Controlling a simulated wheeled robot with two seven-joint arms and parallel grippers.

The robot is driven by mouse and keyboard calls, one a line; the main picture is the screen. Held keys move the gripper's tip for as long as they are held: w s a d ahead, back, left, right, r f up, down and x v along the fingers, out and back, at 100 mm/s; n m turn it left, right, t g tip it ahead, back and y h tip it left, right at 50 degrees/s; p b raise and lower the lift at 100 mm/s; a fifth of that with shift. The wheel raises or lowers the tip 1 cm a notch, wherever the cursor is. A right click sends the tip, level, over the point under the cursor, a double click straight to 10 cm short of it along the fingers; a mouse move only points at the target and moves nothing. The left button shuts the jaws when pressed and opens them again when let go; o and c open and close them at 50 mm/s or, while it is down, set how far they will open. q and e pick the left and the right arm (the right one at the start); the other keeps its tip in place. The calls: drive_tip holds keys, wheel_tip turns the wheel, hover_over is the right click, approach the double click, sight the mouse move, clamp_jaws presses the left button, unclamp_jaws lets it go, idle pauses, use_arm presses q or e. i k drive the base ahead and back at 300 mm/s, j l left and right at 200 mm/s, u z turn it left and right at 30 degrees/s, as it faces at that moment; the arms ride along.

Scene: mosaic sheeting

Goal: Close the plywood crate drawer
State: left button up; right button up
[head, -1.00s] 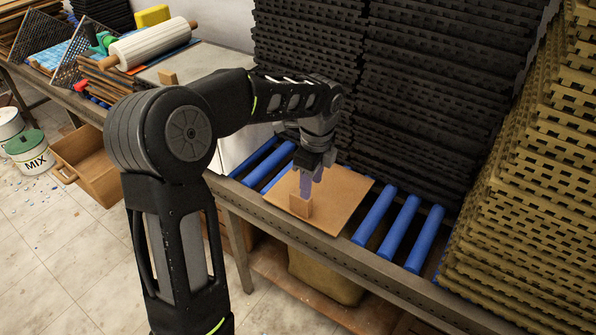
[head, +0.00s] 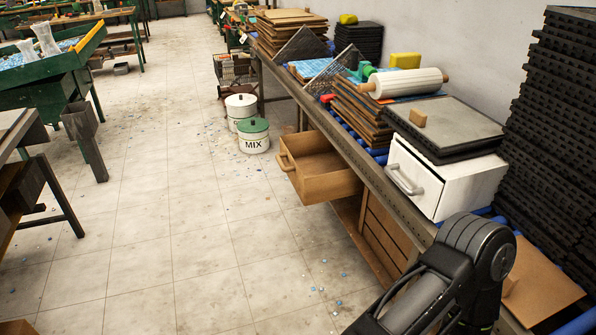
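The plywood drawer (head: 335,182) sticks out from under the long bench, open and pulled well out toward the aisle. Its inside looks empty. A wooden handle (head: 286,160) is on its front, facing left. Neither of my grippers shows now. One of my arms shows at the bottom right, with its bent joint beside the bench; its gripper is out of sight, and I cannot tell what it holds. The arm is well apart from the drawer.
A white drawer-fronted box (head: 440,190) stands on the bench right of the plywood drawer. The lidded MIX bucket (head: 253,136) and another white bucket (head: 241,108) stand on the floor just beyond the drawer.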

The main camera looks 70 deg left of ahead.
sight(318, 173)
drive_tip(key=u, duration=2.7)
drive_tip(key=i+l, duration=0.1)
drive_tip(key=l, duration=0.65)
